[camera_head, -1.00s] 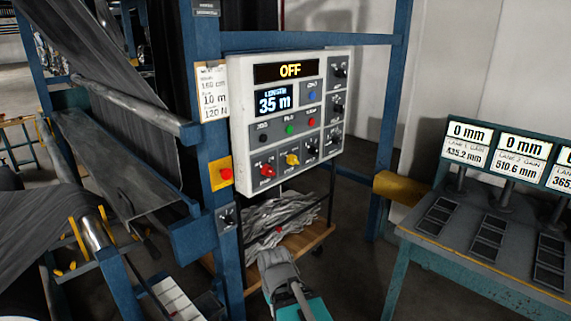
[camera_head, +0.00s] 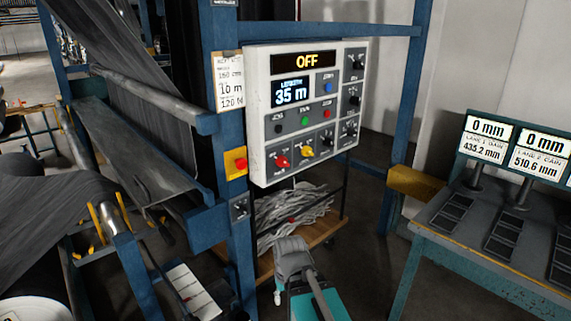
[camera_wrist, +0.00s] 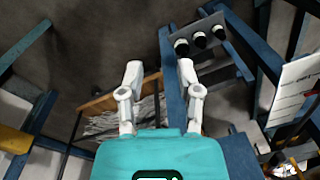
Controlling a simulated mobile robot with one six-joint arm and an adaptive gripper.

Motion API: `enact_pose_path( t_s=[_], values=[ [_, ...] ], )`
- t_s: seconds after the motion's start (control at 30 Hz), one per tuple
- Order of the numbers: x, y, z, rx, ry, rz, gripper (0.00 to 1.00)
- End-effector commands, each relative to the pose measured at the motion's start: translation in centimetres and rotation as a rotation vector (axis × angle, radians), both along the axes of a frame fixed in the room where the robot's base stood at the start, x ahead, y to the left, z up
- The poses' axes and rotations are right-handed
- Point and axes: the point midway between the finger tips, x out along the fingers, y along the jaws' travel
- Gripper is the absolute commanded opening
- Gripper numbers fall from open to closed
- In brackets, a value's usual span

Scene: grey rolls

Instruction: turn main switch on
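A small grey plate with a dark rotary knob (camera_head: 240,208) sits on the blue post below the panel. I cannot read which control is labelled main switch. My gripper (camera_wrist: 160,68) is open and empty in the wrist view, with its two pale fingers apart. In the head view my arm is below the panel, clear of it.
A red button on a yellow box (camera_head: 236,163) is on the post. A wooden cart (camera_head: 322,232) with grey scraps stands under the panel. A bench with displays (camera_head: 484,137) is at right. Grey rolls and blue frame members crowd the left.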

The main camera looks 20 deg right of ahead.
Motion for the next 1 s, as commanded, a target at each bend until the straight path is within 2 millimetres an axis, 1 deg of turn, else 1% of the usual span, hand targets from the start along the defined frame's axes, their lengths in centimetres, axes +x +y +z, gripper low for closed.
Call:
enact_pose_path(
  t_s=[0.03, 0.17, 0.2, 0.37, 0.57, 0.67, 0.77, 0.87, 1.0],
  values=[
    [0.6, 0.2, 0.4, 0.028, -0.015, 0.018, 0.63],
    [2.4, 0.6, 1.3, 0.13, -0.085, 0.091, 0.87],
    [3.1, 0.7, 1.8, 0.168, -0.115, 0.117, 0.89],
    [6.3, 0.8, 4.1, 0.316, -0.276, 0.224, 0.89],
    [10.4, -0.1, 8.1, 0.451, -0.532, 0.323, 0.89],
    [12.4, -1.2, 10.5, 0.492, -0.674, 0.356, 0.89],
    [14.3, -2.6, 13.0, 0.515, -0.821, 0.376, 0.89],
    [16.0, -4.6, 15.6, 0.517, -0.97, 0.384, 0.89],
    [18.1, -8.0, 19.3, 0.486, -1.174, 0.371, 0.89]
  ],
)
